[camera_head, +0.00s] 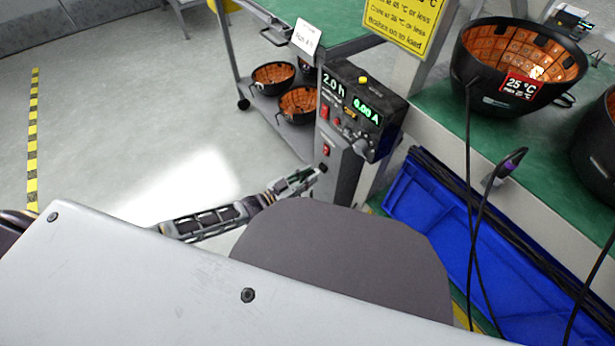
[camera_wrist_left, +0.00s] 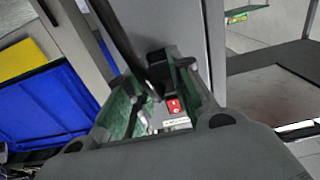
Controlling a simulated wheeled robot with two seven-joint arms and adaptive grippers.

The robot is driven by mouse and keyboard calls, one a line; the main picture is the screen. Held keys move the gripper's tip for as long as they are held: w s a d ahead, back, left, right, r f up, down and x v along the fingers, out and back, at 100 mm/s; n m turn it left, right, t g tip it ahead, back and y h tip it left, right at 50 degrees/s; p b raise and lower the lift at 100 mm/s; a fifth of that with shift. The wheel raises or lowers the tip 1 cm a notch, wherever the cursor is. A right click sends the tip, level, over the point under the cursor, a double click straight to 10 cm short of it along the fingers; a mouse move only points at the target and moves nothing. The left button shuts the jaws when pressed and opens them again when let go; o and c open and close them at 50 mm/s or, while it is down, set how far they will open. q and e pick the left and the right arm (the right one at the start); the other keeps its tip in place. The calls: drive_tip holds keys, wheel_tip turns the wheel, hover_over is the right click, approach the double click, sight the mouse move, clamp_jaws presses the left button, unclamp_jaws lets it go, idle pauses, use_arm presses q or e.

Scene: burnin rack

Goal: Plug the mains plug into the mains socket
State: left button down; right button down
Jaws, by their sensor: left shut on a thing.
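My left gripper (camera_head: 300,181) reaches in from the left, its fingertips close to the front of the grey post under the power unit (camera_head: 360,112). In the left wrist view, the green-padded fingers (camera_wrist_left: 160,102) are shut on a small black piece, apparently the mains plug (camera_wrist_left: 156,94). A black cable (camera_wrist_left: 118,38) runs up and left from it. The plug is mostly hidden by the fingers. A red switch (camera_head: 326,150) sits on the post; it also shows in the wrist view (camera_wrist_left: 173,107). I cannot clearly make out the mains socket or whether the plug touches it. My right gripper is not in view.
A blue bin (camera_head: 405,205) stands right of the post, below a green bench (camera_head: 440,105) with black bowls (camera_head: 520,65). Black cables hang over the bin. A trolley (camera_head: 236,70) holding bowls stands behind. Open floor lies left.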

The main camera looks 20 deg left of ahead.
use_arm(q)
drive_tip(key=shift+b+x, duration=0.35)
drive_tip(key=shift+x, duration=0.8)
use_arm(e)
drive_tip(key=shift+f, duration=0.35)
use_arm(q)
drive_tip(key=c, duration=1.2)
unclamp_jaws()
drive_tip(key=shift+o, duration=0.2)
drive_tip(key=shift+s, duration=0.1)
drive_tip(key=v, duration=1.2)
drive_tip(key=shift+a, duration=0.2)
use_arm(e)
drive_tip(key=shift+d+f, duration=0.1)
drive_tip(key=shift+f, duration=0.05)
